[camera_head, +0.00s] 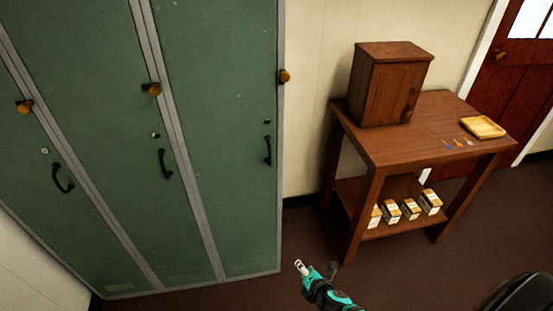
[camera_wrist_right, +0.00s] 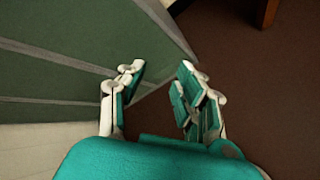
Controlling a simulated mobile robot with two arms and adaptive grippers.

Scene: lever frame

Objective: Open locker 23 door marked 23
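A bank of green metal lockers fills the left of the head view. Its left door (camera_head: 70,230), middle door (camera_head: 110,110) and right door (camera_head: 225,120) all look shut. Each has a black pull handle, on the left (camera_head: 62,179), middle (camera_head: 164,164) and right (camera_head: 268,150), with a small round lock above it. I cannot read any number, so I cannot tell which door is 23. My right gripper (camera_head: 316,270) is low in front of the right end of the lockers, apart from them. In the right wrist view it (camera_wrist_right: 158,80) is open and empty. My left gripper is not in view.
Brass-coloured knobs (camera_head: 152,89) sit on the locker frame. A wooden table (camera_head: 385,145) at right bears a wooden cabinet (camera_head: 390,85), a yellow tray (camera_head: 482,127) and small keys (camera_head: 457,142). Several small boxes (camera_head: 410,208) stand on its shelf. Brown floor (camera_head: 400,275) lies open in front.

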